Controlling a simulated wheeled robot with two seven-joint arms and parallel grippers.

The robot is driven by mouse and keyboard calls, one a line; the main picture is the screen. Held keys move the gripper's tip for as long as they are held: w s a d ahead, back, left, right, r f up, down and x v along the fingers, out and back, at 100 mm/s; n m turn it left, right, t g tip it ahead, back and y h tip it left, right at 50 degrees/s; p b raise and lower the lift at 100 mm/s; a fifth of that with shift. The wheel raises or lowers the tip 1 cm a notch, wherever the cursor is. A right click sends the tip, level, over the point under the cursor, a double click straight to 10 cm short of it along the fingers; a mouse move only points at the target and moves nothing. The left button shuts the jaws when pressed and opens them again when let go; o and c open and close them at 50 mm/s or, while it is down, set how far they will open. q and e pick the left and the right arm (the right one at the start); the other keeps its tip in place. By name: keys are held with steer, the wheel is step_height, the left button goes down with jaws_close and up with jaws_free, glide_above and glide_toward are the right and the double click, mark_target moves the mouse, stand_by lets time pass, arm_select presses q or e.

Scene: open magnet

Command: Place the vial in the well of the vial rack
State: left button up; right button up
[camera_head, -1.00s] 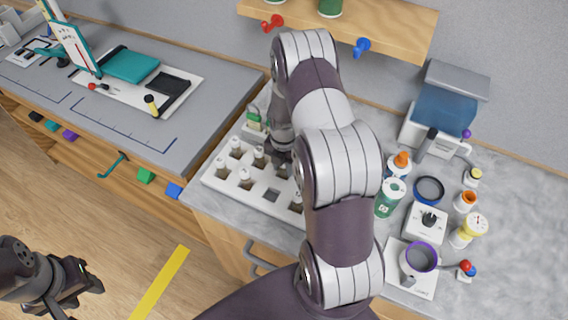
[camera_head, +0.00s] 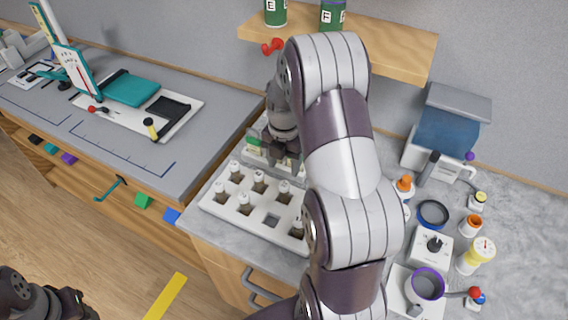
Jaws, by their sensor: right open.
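The white vial rack (camera_head: 250,222) lies on the grey counter at the middle, with several white-capped vials in its wells. One square well (camera_head: 271,220) near its front right is empty. My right gripper (camera_head: 283,162) is open above the back of the rack, pointing down, and no vial shows between its fingers. A green-topped item (camera_head: 254,140) stands just behind the rack beside the gripper. My arm hides the rack's right end. My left gripper (camera_head: 72,300) is at the bottom left corner, far from the rack, partly cut off.
A wooden shelf (camera_head: 390,45) with green containers hangs above the counter. A grey bench is at left.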

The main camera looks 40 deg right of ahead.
steer(key=s+a+r+m, duration=0.1)
steer(key=s+a+m, duration=0.4)
steer(key=m, duration=0.6)
steer(key=s+a+r+m+t, duration=0.1)
steer(key=s+a+r+m, duration=0.1)
steer(key=s+a+m, duration=0.4)
steer(key=a+m, duration=0.4)
steer(key=m, duration=0.2)
steer(key=shift+a+r, duration=0.2)
steer(key=shift+a, duration=0.1)
